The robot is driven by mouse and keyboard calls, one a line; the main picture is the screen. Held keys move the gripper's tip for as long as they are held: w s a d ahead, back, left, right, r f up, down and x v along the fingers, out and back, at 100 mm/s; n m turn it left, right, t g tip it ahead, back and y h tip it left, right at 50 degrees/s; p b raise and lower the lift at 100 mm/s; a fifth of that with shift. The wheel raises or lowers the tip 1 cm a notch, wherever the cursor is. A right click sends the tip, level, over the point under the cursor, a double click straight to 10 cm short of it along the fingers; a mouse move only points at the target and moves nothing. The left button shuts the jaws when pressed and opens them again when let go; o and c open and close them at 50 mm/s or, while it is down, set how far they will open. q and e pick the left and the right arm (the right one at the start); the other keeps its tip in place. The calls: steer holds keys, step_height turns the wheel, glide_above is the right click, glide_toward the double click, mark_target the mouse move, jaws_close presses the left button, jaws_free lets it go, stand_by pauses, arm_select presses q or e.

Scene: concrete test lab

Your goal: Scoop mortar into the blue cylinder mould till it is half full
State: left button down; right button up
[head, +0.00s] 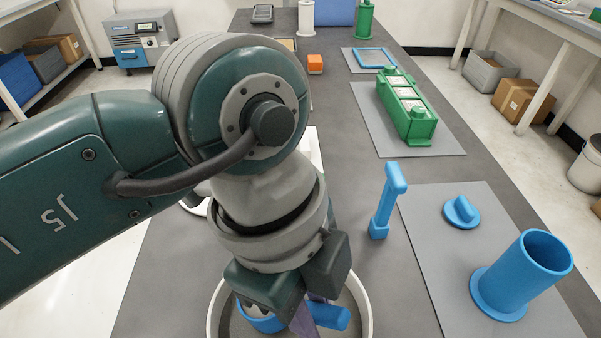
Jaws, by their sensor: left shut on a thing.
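The blue cylinder mould (522,277) stands upright on a grey mat (440,262) at the right, its open top tilted towards me. I see only its upper inner wall, not its bottom. My left gripper (301,312) is low in the front middle, over a round white-rimmed bowl (367,312). It is shut on a blue scoop (331,317), whose round cup shows left of the fingers inside the bowl. Grey material (350,302), seemingly the mortar, shows in the bowl. My arm hides much of the bowl, and whether the cup holds any mortar cannot be told. My right gripper is not in view.
A blue T-handled tool (388,202) stands between bowl and mould. A blue knobbed lid (461,213) lies on the mat behind the mould. A green mould (406,110) sits on a farther mat. An orange block (315,64) is at the back.

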mark_target(322, 311)
arm_select(q)
steer(key=shift+s+d+r+t+y+p, duration=0.1)
steer(key=shift+d+r+t+y+p, duration=0.2)
steer(key=shift+r+p, duration=0.55)
steer(key=shift+s+r+t+y+p, duration=0.1)
steer(key=shift+r+y+p, duration=0.3)
steer(key=shift+r+p, duration=0.4)
steer(key=shift+r, duration=0.1)
